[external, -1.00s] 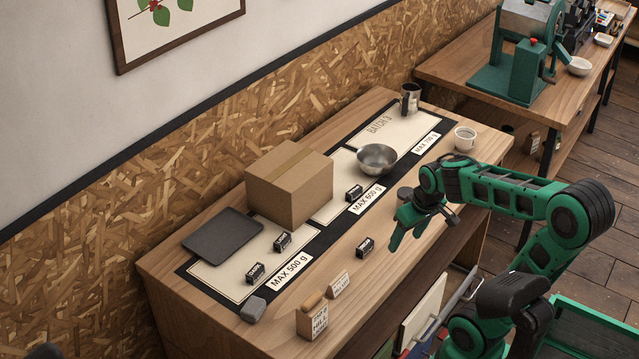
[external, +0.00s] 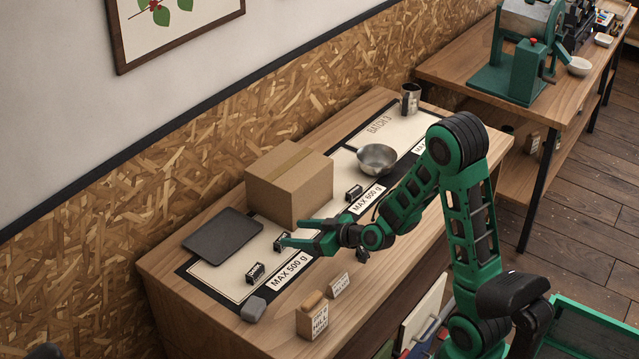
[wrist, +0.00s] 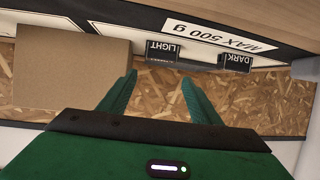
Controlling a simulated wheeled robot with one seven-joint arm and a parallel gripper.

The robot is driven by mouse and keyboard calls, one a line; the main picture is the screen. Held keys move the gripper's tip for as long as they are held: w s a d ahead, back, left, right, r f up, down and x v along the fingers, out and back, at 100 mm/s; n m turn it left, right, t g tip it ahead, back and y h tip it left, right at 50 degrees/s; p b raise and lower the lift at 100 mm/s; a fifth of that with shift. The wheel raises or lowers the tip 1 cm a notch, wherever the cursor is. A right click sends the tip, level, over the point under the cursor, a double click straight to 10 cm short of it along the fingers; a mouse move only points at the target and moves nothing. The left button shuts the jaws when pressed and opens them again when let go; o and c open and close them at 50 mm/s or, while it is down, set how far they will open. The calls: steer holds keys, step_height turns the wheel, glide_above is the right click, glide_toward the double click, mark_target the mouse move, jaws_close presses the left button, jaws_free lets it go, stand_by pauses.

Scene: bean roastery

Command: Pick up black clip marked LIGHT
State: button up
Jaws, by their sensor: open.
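The black clip marked LIGHT (wrist: 162,50) stands on the cream mat panel, between the cardboard box and the clip marked DARK (wrist: 237,62). In the external view the LIGHT clip (external: 278,243) is partly covered by my fingers. My gripper (wrist: 160,78) is open, with nothing between its fingers, and the LIGHT clip appears ahead of the gap. In the external view my gripper (external: 288,238) is at the LIGHT clip; I cannot tell whether it touches. The DARK clip (external: 255,273) stands nearer the mat's left end.
The cardboard box (external: 289,185) stands close behind my gripper. A dark flat slab (external: 222,237) lies to the left. Another black clip (external: 354,193), a metal pan (external: 377,159) and a grey block (external: 253,309) are on the table. Label blocks (external: 312,320) stand at the front.

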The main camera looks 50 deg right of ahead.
mark_target(279, 238)
step_height(279, 238, down, 2)
steer(key=shift+f, duration=0.1)
steer(key=shift+w+f, duration=0.15)
steer(key=shift+x, duration=3.6)
steer(key=c, duration=0.8)
